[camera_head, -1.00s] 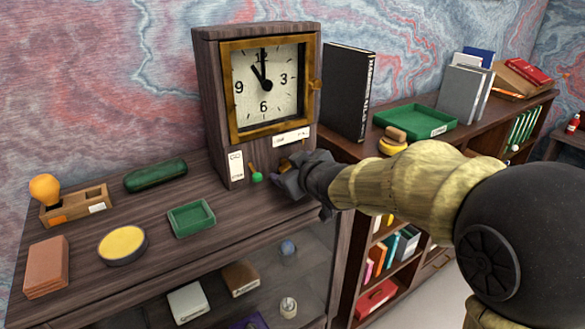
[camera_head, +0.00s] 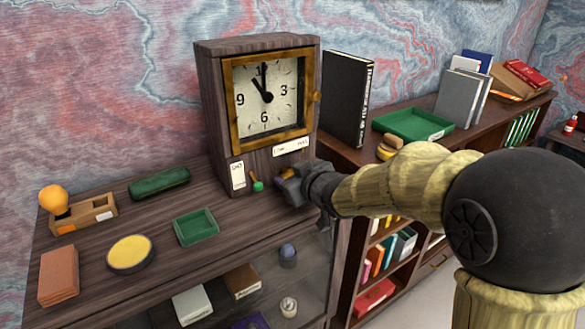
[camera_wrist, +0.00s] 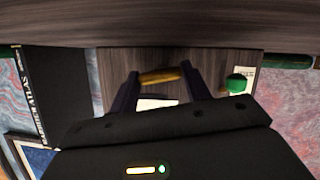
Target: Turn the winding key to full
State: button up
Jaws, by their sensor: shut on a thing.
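The wooden clock (camera_head: 210,110) stands upright on the desk, its brass-framed face reading about eleven. The brass winding key (camera_wrist: 160,76) sits low on the clock's front, below a white label (camera_head: 291,146) whose print is too small to read. My gripper (camera_wrist: 162,84) is shut on the key, with one dark finger on each side of it. In the head view my gripper (camera_head: 290,184) is at the clock's lower right front and mostly hides the key. A green-knobbed lever (camera_head: 257,185) is just left of it and also shows in the wrist view (camera_wrist: 240,83).
A second white label (camera_head: 237,175) is left of the lever. A green tray (camera_head: 195,227), a yellow-topped round tin (camera_head: 130,253) and a green case (camera_head: 159,183) lie on the desk to the left. A black book (camera_head: 346,97) stands close to the clock's right side.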

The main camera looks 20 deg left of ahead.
jog(key=o, duration=1)
jog(key=shift+c, duration=0.2)
jog(key=p+v, duration=0.3)
jog(key=v, duration=1.4)
jog(key=shift+d, duration=0.25)
